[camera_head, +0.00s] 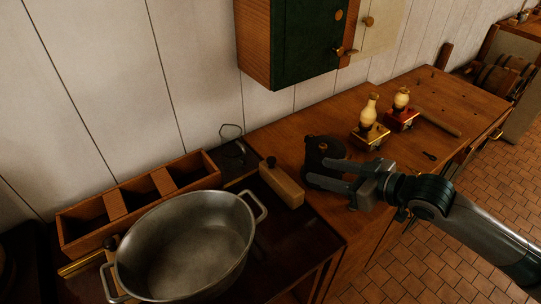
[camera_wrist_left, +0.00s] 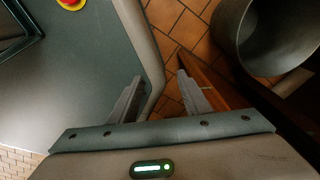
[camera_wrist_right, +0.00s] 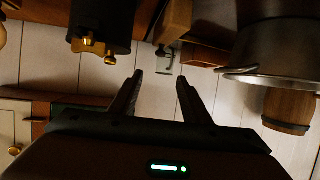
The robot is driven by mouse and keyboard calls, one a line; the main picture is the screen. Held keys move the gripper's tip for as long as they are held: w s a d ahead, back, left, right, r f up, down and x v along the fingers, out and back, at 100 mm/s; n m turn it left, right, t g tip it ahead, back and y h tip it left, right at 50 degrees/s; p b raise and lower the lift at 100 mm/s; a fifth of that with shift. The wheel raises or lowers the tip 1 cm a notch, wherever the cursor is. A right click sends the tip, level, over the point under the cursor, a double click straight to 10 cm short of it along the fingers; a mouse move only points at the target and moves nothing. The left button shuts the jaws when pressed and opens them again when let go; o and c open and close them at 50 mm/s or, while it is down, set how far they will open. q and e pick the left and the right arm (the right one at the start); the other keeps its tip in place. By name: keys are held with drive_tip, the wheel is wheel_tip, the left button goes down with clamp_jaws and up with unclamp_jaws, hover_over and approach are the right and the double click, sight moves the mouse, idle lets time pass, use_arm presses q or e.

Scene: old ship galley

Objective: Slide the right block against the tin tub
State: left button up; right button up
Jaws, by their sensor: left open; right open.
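The tin tub (camera_head: 243,222), a grey oval pan with side handles, stands at the lower middle of the head view. It also shows in both wrist views (camera_wrist_left: 232,35) (camera_wrist_right: 290,45). The right block (camera_head: 284,186), pale wood with a dark knob, lies right of the tub's handle, apparently with a small gap. In the right wrist view a wooden block (camera_wrist_right: 175,22), probably the same one, is beyond the fingertips. My right gripper (camera_head: 318,173) is open and empty, right of the block. My left gripper (camera_wrist_left: 160,90) is open and empty, outside the head view. A left block is mostly hidden behind the tub.
A black round object (camera_head: 320,148) stands just behind my right gripper. A divided wooden box (camera_head: 195,166) lies behind the tub along the wall. A cabinet (camera_head: 300,45) hangs above.

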use_arm(q)
drive_tip(key=r+p, duration=0.1)
drive_tip(key=d+r+p, duration=0.1)
drive_tip(key=r+p, duration=0.2)
drive_tip(key=shift+s+d+r, duration=0.2)
drive_tip(key=shift+s+d, duration=0.05)
use_arm(e)
approach(272, 158)
drive_tip(key=x, duration=0.8)
drive_tip(key=shift+a, duration=0.1)
